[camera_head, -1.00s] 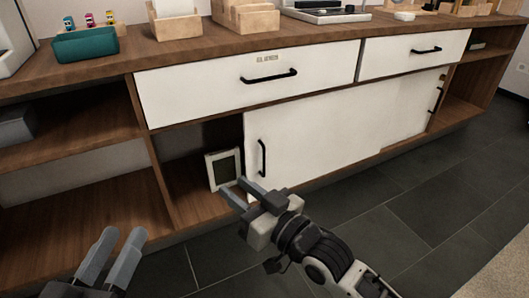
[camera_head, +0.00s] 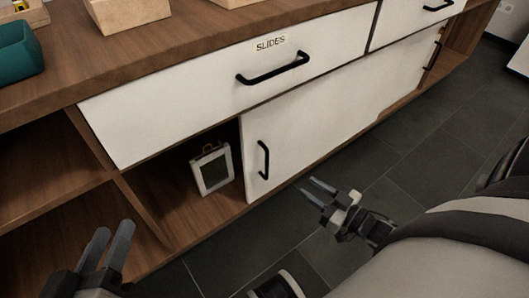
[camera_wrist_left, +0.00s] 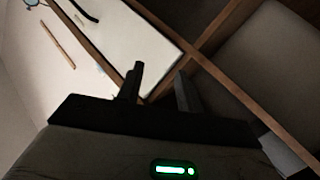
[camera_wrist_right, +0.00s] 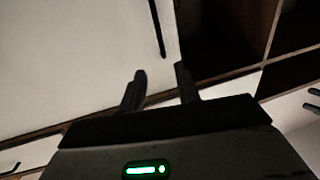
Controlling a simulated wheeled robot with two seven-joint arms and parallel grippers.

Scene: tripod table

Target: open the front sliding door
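The front sliding door (camera_head: 325,125) is a white panel under the drawers, with a black vertical handle (camera_head: 263,159) near its left edge. An open dark compartment shows left of the door. My right gripper (camera_head: 307,186) is open and empty, low in front of the door and right of the handle, apart from both. In the right wrist view the door (camera_wrist_right: 75,55) and its handle (camera_wrist_right: 158,28) lie beyond the open fingers (camera_wrist_right: 161,70). My left gripper (camera_head: 115,230) is open and empty before the left shelves; its fingers (camera_wrist_left: 160,71) are spread in the left wrist view.
A small light-framed object (camera_head: 212,170) stands in the open compartment. A white drawer labelled SLIDES (camera_head: 215,85) with a black handle (camera_head: 273,69) is above. A teal bin (camera_head: 18,60) sits on the countertop. Dark floor tiles (camera_head: 425,150) are clear in front.

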